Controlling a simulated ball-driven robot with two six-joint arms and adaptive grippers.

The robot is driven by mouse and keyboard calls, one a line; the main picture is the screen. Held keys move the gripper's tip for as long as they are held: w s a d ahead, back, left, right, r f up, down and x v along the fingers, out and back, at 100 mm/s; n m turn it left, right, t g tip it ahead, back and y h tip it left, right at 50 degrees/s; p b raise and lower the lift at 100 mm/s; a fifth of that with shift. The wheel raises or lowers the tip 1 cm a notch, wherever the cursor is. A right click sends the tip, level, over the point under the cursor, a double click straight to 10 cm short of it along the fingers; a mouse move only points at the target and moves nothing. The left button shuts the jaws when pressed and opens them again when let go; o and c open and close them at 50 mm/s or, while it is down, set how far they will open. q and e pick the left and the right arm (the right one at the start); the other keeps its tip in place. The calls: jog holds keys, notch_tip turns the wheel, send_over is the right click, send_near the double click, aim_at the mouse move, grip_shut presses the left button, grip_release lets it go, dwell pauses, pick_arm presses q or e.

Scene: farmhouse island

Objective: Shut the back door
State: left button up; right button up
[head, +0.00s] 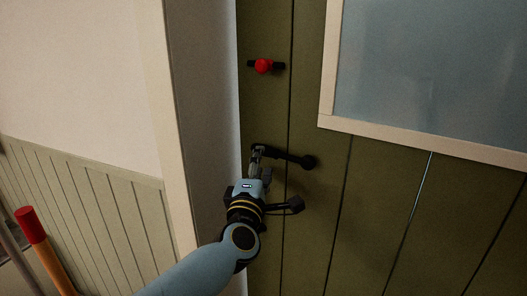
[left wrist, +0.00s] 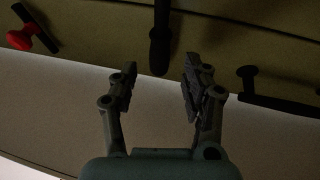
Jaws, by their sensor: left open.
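The back door (head: 370,200) is green planks and fills the right of the head view; it also shows along the top of the left wrist view (left wrist: 215,35). A black lever handle (head: 290,157) sticks out from it, its free end towards the left. My left gripper (head: 257,160) is open at that free end. In the left wrist view the handle (left wrist: 160,40) comes down between the open fingertips (left wrist: 157,82), with no clear contact. I cannot tell whether the door stands slightly ajar. My right gripper is not in view.
A red knob on a black bar (head: 264,66) sits above the handle. A lower black fitting (head: 292,205) shows beside my wrist. A pale frame (head: 200,120) borders the door's left edge. A red-topped orange pole (head: 38,235) stands at lower left.

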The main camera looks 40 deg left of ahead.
pick_arm(q)
jog(key=x, duration=0.3)
jog(key=shift+w+a+r, duration=0.1)
jog(key=shift+w+a, duration=0.1)
jog(key=shift+w, duration=0.05)
grip_shut()
